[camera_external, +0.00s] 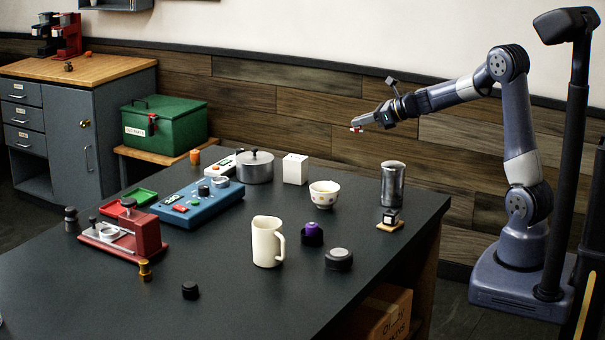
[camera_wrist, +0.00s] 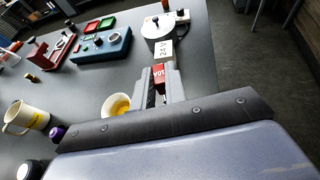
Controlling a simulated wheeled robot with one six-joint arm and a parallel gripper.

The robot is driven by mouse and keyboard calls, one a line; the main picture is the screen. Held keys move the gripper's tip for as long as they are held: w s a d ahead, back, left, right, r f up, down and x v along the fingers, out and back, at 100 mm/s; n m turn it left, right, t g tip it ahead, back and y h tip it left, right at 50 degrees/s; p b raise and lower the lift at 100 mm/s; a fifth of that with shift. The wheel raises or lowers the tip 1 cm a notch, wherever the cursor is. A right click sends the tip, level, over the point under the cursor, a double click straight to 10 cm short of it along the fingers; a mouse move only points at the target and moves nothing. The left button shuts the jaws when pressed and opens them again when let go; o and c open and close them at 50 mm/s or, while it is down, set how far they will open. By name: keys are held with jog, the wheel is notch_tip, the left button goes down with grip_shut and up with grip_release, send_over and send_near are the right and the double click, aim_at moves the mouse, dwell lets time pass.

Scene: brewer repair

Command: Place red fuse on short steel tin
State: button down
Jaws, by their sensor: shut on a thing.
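The red fuse (camera_wrist: 158,74), a small block with white lettering, is between the fingertips of my gripper (camera_wrist: 160,86) in the wrist view. In the external view my gripper (camera_external: 364,121) is shut on it, and the fuse (camera_external: 356,129) is a small red and white spot held high above the table's far side. A low, round, dark container with a grey top (camera_external: 339,258) stands at the table's front right; I cannot tell if it is the short steel tin. A tall steel canister (camera_external: 393,183) stands near the right edge. My gripper is well above both.
A patterned bowl (camera_external: 324,195), white block (camera_external: 295,169), lidded pot (camera_external: 254,167), cream jug (camera_external: 267,243) and purple-topped black piece (camera_external: 311,235) stand on the dark table (camera_external: 215,285). A blue device (camera_external: 197,202) and red machine (camera_external: 128,230) are at left. The front table area is mostly clear.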

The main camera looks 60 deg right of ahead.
notch_tip(320, 180, up, 5)
jog(key=n+y, duration=0.2)
send_over(398, 164)
notch_tip(398, 164, down, 10)
jog(key=shift+s+a+f+b, duration=0.1)
jog(key=shift+b, duration=0.25)
jog(key=shift+f, duration=0.1)
jog(key=shift+f, duration=0.1)
jog(key=c, duration=1.4)
grip_release()
jog(key=shift+c, duration=0.2)
